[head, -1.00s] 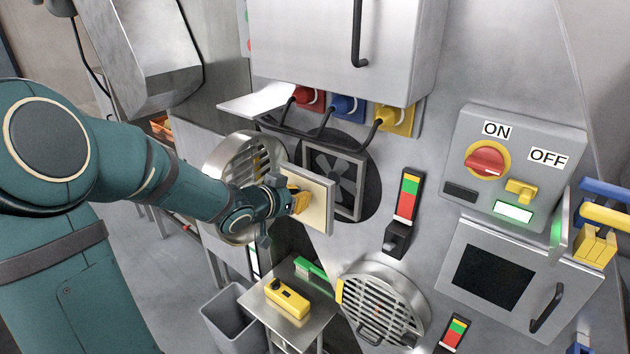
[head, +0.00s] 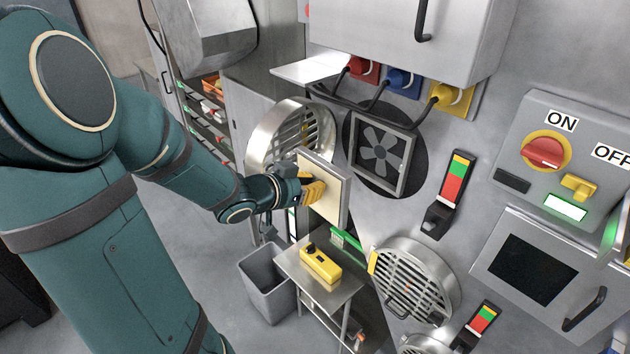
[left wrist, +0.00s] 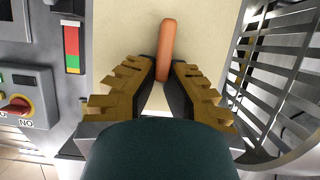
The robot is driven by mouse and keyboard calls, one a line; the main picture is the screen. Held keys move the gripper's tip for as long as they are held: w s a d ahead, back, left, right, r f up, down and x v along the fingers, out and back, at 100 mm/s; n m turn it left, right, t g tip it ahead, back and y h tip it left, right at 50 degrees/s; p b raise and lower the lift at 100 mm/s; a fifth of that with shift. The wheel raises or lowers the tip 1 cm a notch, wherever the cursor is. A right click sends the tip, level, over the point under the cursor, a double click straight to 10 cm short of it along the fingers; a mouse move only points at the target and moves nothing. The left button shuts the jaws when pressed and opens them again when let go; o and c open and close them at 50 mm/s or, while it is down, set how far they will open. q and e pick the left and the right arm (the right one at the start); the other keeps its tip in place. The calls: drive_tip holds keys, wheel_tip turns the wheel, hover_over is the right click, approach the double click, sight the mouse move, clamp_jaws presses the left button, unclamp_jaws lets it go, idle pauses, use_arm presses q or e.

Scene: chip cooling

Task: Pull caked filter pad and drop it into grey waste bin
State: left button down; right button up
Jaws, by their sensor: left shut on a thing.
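The filter pad is a square, cream-faced panel with a grey edge (head: 334,196). It is clear of the machine wall, held upright in front of it, left of the fan opening (head: 382,150). My left gripper (head: 316,188) is shut on the pad's orange handle, which shows between the yellow fingers in the left wrist view (left wrist: 165,50). The grey waste bin (head: 262,280) stands on the floor below and to the left of the pad. The bin's mouth faces up. My right gripper is not in view.
A small steel table (head: 300,275) beside the bin carries a yellow device (head: 320,263) and a green brush (head: 346,238). Round grilles sit at left (head: 290,140) and lower right (head: 412,285). A switch box (head: 570,165) is on the right wall.

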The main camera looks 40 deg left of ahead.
use_arm(q)
drive_tip(key=shift+s+a, duration=0.15)
drive_tip(key=shift+s, duration=1.3)
drive_tip(key=shift+s+a, duration=0.1)
drive_tip(key=shift+s, duration=1.35)
